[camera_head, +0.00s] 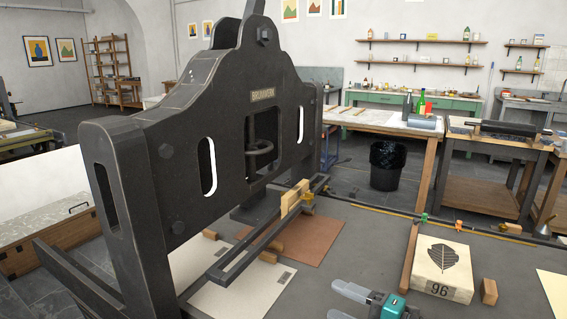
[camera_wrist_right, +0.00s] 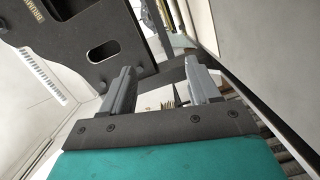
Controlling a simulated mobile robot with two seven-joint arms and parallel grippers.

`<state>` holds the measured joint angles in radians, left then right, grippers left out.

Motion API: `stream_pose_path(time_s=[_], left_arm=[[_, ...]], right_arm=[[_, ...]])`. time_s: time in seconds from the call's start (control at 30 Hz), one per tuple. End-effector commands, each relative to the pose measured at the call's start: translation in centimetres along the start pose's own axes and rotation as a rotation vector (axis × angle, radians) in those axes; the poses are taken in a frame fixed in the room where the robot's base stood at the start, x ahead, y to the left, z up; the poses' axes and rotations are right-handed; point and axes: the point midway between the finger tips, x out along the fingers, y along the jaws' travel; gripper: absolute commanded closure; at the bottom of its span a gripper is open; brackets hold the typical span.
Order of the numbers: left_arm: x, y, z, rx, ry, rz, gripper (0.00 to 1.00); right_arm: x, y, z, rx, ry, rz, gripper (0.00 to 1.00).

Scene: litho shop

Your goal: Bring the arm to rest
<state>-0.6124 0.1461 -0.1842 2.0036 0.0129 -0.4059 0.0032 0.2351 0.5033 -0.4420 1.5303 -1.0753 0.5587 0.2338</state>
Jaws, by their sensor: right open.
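My right gripper (camera_head: 340,301) shows at the bottom edge of the head view, with grey fingers and a teal body, partly cut off by the frame. It is over the grey press bed, to the right of the dark press frame (camera_head: 200,110). In the right wrist view my gripper (camera_wrist_right: 160,72) has its two fingers apart, with nothing held between them. Part of the dark press frame (camera_wrist_right: 75,45) shows beyond the fingers at upper left. My left gripper is not in view.
A brown sheet (camera_head: 312,240) and pale sheets (camera_head: 235,300) lie to the left. The grey surface (camera_head: 345,245) between is clear.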

Motion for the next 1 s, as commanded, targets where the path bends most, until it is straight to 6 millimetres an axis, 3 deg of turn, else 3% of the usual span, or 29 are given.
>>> stream_pose_path(time_s=[0.03, 0.1, 0.23, 0.37, 0.6, 0.77, 1.0], left_arm=[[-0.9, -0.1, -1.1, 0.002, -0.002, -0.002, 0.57], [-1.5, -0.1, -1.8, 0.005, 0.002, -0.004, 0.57], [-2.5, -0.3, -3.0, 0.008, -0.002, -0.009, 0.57], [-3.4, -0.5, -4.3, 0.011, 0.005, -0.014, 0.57], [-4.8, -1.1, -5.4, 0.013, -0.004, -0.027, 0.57], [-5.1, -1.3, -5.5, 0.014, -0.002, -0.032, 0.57], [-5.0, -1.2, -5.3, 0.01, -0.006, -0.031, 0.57]], right_arm=[[-0.5, 0.7, -1.4, 0.118, -0.05, 0.067, 0.39], [-1.5, 0.8, -2.1, 0.279, -0.14, 0.151, 0.39], [-4.5, -0.5, -3.0, 0.588, -0.338, 0.253, 0.39], [-8.3, -3.3, -4.3, 0.893, -0.547, 0.289, 0.39], [-14.9, -8.9, -9.0, 1.345, -0.856, 0.245, 0.39], [-16.7, -10.6, -11.0, 1.473, -0.934, 0.214, 0.39], [-16.9, -10.9, -11.2, 1.489, -0.942, 0.209, 0.39]])
